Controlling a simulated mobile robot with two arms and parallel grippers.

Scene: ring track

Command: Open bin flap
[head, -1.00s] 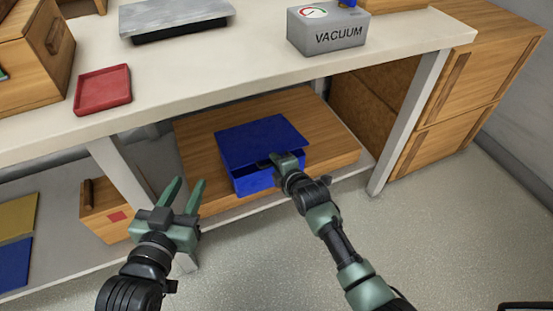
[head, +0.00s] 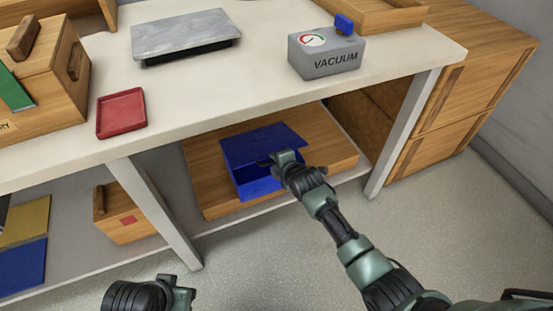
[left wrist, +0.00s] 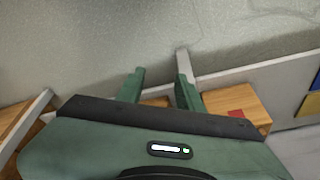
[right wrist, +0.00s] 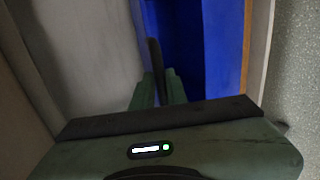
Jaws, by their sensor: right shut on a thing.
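The blue bin (head: 258,188) sits on a wooden board on the low shelf under the bench. Its blue flap (head: 258,143) is partly raised, with a gap between its front edge and the bin. My right gripper (head: 284,158) is at the flap's front edge, shut on a dark handle that shows between its fingers in the right wrist view (right wrist: 156,60). The gripper hides part of the handle. My left gripper (left wrist: 160,84) is open and empty. It is low at the bottom edge of the head view, away from the bin.
The bench top (head: 225,95) overhangs the bin, and grey legs (head: 152,212) stand on either side. A grey vacuum box (head: 327,56) and a red tray (head: 121,113) are on the bench. A wooden box (head: 125,213) is on the lower shelf at left. The floor in front is free.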

